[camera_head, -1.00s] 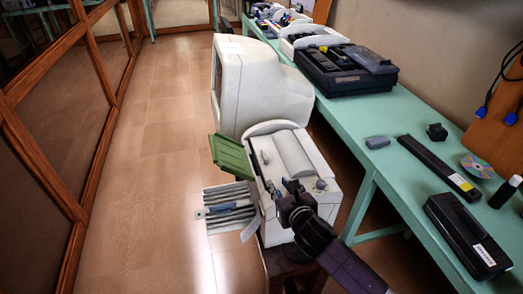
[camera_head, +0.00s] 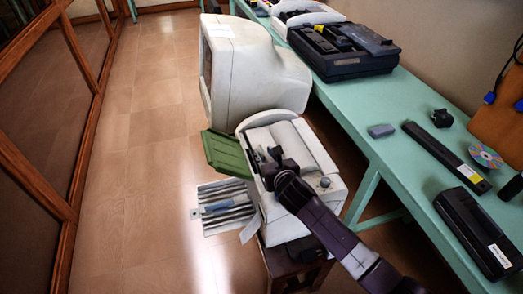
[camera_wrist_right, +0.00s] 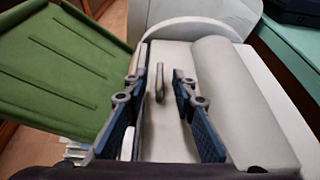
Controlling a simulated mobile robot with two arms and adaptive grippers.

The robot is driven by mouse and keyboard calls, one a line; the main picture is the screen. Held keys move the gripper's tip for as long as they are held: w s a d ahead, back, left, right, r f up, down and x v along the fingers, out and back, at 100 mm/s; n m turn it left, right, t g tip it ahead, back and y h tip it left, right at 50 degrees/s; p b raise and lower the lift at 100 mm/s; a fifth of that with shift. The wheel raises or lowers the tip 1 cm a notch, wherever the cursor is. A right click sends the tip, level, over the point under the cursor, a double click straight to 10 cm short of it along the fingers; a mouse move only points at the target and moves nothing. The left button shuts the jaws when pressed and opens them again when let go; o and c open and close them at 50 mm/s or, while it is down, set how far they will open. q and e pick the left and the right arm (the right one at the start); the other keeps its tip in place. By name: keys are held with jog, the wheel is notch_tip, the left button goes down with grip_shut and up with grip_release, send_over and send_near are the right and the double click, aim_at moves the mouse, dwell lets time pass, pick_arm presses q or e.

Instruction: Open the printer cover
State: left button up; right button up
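The white printer (camera_head: 328,203) stands on a dark stool, with a green tray (camera_head: 226,152) and a grey slatted rack (camera_head: 224,222) on its left side. It also shows in the right wrist view (camera_wrist_right: 255,130). Its pale top cover (camera_wrist_right: 176,130) carries a small upright grey handle (camera_wrist_right: 159,84). My right gripper (camera_head: 268,156) is over the top of the printer. In the right wrist view its two fingers (camera_wrist_right: 160,76) are apart, one on each side of the handle as seen, with gaps between. I cannot tell whether the handle is within finger depth. My left gripper is out of view.
A bulky old monitor (camera_head: 240,75) stands just behind the printer. A long teal table (camera_head: 365,150) runs along the right with a black device (camera_head: 345,60), a black bar (camera_head: 440,152) and a disc (camera_head: 485,154). The floor (camera_head: 130,190) at left is clear.

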aim_at(262, 152)
jog(key=shift+x, duration=0.8)
jog(key=shift+w+a+f, duration=0.1)
jog(key=shift+w+f, duration=0.1)
jog(key=shift+w, duration=0.1)
jog(key=shift+w+a+f, duration=0.1)
jog(key=shift+w+f, duration=0.1)
jog(key=shift+w, duration=0.25)
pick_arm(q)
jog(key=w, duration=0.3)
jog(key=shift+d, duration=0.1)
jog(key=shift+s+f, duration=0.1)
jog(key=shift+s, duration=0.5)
pick_arm(e)
grip_shut()
